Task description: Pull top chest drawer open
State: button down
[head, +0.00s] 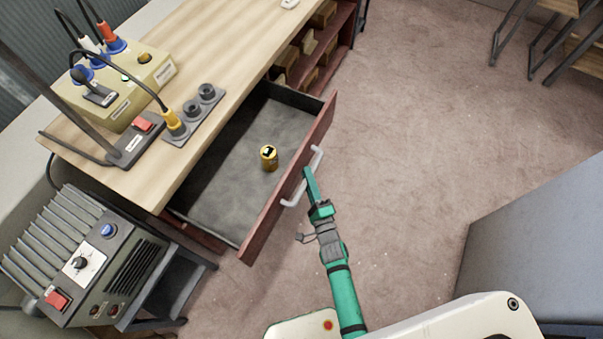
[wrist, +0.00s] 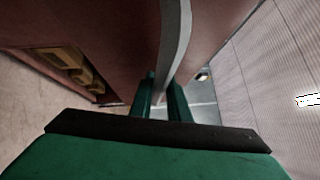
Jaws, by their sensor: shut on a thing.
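The top chest drawer (head: 290,180) is pulled well out from under the wooden worktop, and its grey floor shows in the head view. Its front is dark red with a pale bar handle (head: 316,165). My green gripper (head: 309,178) is at the middle of this handle, outside the drawer front, and is shut on it. In the wrist view the handle (wrist: 174,45) runs between the two green fingers (wrist: 160,98). A small yellow can (head: 268,158) stands inside the drawer.
The worktop (head: 225,45) carries a cream box with plugs (head: 140,85) and a grey socket strip (head: 195,115). A grey finned power unit (head: 90,260) stands at lower left. Bare floor (head: 430,110) lies to the right of the drawer, with a grey block (head: 550,230) beyond.

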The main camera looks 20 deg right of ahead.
dwell(0.3)
jog(key=c, duration=2)
grip_release()
jog(key=shift+s, duration=0.15)
jog(key=s, duration=0.3)
jog(key=s+f, duration=0.1)
jog(key=s, duration=0.6)
jog(key=shift+s+d+f, duration=0.2)
jog(key=shift+s+f, duration=0.05)
jog(key=s+a+r+n+g, duration=0.1)
jog(key=s+a+r+n, duration=0.4)
jog(key=s+n, duration=0.1)
jog(key=s+a+r+n+g, duration=0.1)
jog(key=s+a+r+n, duration=0.4)
jog(key=s+n, duration=0.1)
jog(key=s+a+r+n+g, duration=0.2)
jog(key=s+a+r+n, duration=0.3)
jog(key=s+r+n, duration=0.1)
jog(key=shift+s+n, duration=0.35)
jog(key=shift+n, duration=0.25)
